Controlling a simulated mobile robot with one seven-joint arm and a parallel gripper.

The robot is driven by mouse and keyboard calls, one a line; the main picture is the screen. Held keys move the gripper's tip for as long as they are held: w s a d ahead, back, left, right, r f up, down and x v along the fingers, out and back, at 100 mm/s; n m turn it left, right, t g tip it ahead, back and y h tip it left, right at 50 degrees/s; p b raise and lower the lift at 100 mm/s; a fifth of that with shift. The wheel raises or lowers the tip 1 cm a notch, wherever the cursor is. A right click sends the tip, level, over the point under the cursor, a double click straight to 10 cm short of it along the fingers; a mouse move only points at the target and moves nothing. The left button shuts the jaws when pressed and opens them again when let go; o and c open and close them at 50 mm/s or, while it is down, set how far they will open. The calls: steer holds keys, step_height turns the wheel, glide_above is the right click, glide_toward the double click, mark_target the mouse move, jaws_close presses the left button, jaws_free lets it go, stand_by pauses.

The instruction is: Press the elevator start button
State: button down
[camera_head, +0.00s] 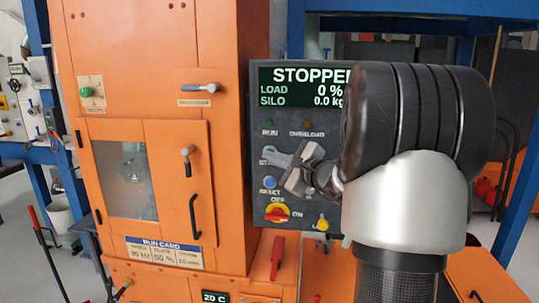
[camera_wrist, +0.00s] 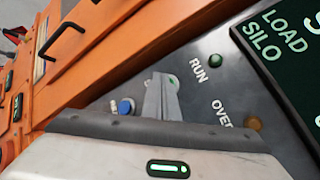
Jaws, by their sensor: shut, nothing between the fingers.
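The control panel (camera_head: 261,95) is dark grey, and its display (camera_head: 300,87) reads STOPPED, load 0 % and silo 0.0 kg. My gripper also shows there (camera_wrist: 163,82), close to the panel face. I cannot tell whether it touches the button. The run lamp (camera_head: 269,124) is dark green.
A blue reset button (camera_head: 270,182) sits just below the fingertips, and it also shows in the wrist view (camera_wrist: 126,106). An overload lamp (camera_head: 306,124) is above. The orange cabinet (camera_head: 220,45) with protruding handles stands left of the panel.

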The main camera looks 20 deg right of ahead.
steer(key=shift+w+d, duration=0.15)
steer(key=shift+w, duration=0.05)
steer(key=shift+s, duration=0.1)
stand_by(0.4)
steer(key=shift+s+a+b, duration=0.45)
steer(key=shift+s+b, duration=0.15)
steer(key=shift+b, duration=0.05)
steer(key=shift+s+a+b, duration=0.6)
steer(key=shift+s+a, duration=0.1)
steer(key=shift+s, duration=0.35)
steer(key=shift+s+a+b, duration=0.6)
steer(key=shift+s+a, duration=0.1)
steer(key=shift+s, duration=0.35)
steer(key=shift+f, duration=0.1)
